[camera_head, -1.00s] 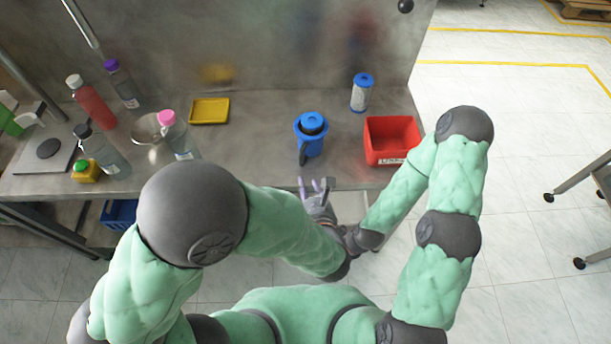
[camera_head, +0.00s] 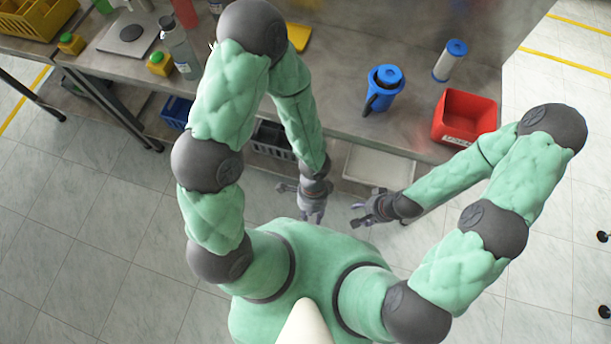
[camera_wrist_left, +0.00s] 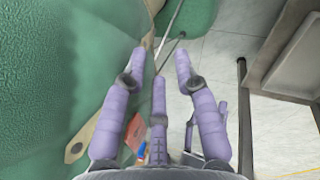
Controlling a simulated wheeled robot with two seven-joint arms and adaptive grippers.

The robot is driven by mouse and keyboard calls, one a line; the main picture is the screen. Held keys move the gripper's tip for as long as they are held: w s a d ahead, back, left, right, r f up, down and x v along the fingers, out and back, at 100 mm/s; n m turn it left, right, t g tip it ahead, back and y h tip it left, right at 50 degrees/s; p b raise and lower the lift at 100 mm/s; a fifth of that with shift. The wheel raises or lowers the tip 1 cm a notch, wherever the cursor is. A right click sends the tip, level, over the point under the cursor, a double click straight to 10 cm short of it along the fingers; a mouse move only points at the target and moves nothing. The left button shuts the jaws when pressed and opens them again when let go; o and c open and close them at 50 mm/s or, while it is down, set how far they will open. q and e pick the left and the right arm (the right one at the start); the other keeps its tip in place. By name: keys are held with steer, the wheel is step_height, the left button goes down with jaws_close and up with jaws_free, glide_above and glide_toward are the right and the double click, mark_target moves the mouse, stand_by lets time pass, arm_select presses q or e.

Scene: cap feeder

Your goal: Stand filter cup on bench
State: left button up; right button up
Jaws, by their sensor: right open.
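A blue cup with a dark handle (camera_head: 382,92) stands upright on the metal bench (camera_head: 345,105); it looks like the filter cup. A white cylinder with a blue cap (camera_head: 449,62) stands behind it to the right. My left gripper (camera_head: 312,217) hangs in front of the bench, below and left of the cup, apart from it. In the left wrist view its fingers (camera_wrist_left: 160,62) are spread with nothing between them. My right gripper (camera_head: 357,213) is open and empty in front of the bench, close to the left one.
A red bin (camera_head: 464,118) stands right of the cup near the bench's front edge. A pale tray (camera_head: 379,166) and a dark basket (camera_head: 271,138) sit below the bench top. Bottles and yellow containers (camera_head: 160,63) stand at the left. Bench surface around the cup is clear.

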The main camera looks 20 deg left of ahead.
arm_select(q)
steer(key=w+a+f+n+t+h, duration=0.3)
steer(key=w+f+n, duration=0.3)
steer(key=n, duration=0.9)
steer(key=shift+w+a+f+t, duration=0.4)
steer(key=shift+w+a+t, duration=0.1)
steer(key=shift+w+a, duration=0.25)
